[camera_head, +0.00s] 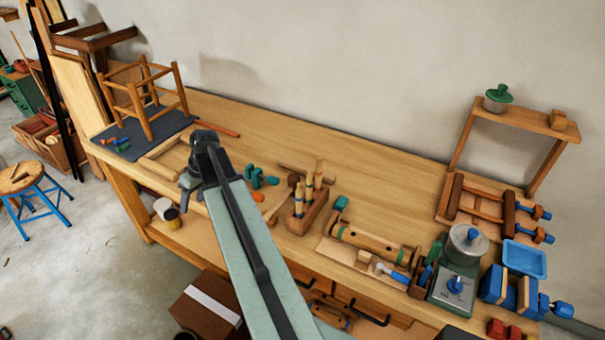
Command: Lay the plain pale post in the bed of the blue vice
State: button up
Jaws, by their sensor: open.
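A plain pale post (161,148) lies on the bench to the left of my gripper, beside the dark mat. A second pale length (160,171) lies close to it, nearer the front edge. I cannot tell whether the two touch. My gripper (187,186) is open, near the right ends of these pale pieces. The arm hides part of the bench there, and I see nothing held. The blue vice (494,284) is at the far right end of the bench, with blue jaws, pale wood between them and a blue handle. Its bed is too small to make out clearly.
A stool frame (146,105) stands on the dark mat (145,145). A tool block (308,214), a wooden roller (373,243), a green scale (459,265), a blue tray (524,259) and a clamp rack (492,210) crowd the right half. The bench's back middle is clear.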

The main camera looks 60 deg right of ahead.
jog(key=s+d+t, duration=0.2)
jog(key=s+d, duration=0.2)
jog(key=d, duration=1.3)
notch_tip(320, 180, up, 2)
jog(key=t+h+b, duration=0.1)
jog(key=t+h, duration=0.1)
jog(key=t, duration=0.1)
send_over(305, 166)
jog(key=w+a, duration=0.3)
jog(key=a, duration=0.5)
jog(key=shift+t+h, duration=0.4)
jog(key=s+d+f+b, duration=0.3)
jog(key=s+b, duration=0.1)
jog(key=s+d+f+b, duration=0.3)
jog(key=d+b, duration=0.1)
jog(key=shift+s+d+f+b, duration=0.25)
jog(key=shift+s+f+b, duration=0.15)
jog(key=shift+s+d+r, duration=0.1)
jog(key=shift+s, duration=0.1)
jog(key=b+x, duration=0.5)
jog(key=x, duration=0.2)
jog(key=shift+w+f, duration=0.2)
jog(key=shift+f, duration=0.1)
jog(key=shift+w, duration=0.15)
jog(key=shift+r, duration=0.1)
grip_shut()
